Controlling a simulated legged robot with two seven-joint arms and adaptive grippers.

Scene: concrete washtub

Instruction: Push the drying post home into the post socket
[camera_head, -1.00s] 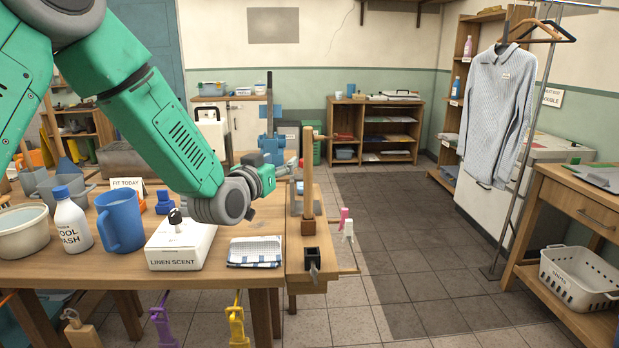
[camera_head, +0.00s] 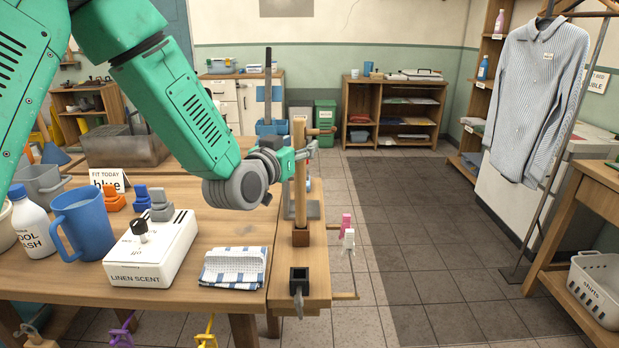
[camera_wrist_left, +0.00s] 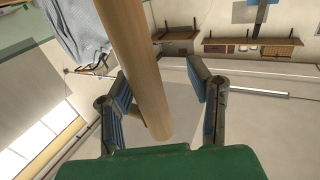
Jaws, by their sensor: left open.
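The drying post (camera_head: 300,185) is a tall pale wooden rod with a short side peg near its top. It stands upright at the table's right end, its foot at a brown wooden block (camera_head: 300,237); how deep it sits I cannot tell. A black square holder (camera_head: 299,279) with a metal tab is in front of it; I cannot tell which of the two is the post socket. My left gripper (camera_head: 301,152) is open at the post's upper part. In the left wrist view the post (camera_wrist_left: 138,75) passes between the spread fingers (camera_wrist_left: 160,90), with visible gaps.
A white linen-scent box (camera_head: 152,248), a checked cloth (camera_head: 234,266) and a blue jug (camera_head: 85,222) lie left of the post. Open floor (camera_head: 400,215) lies to the right.

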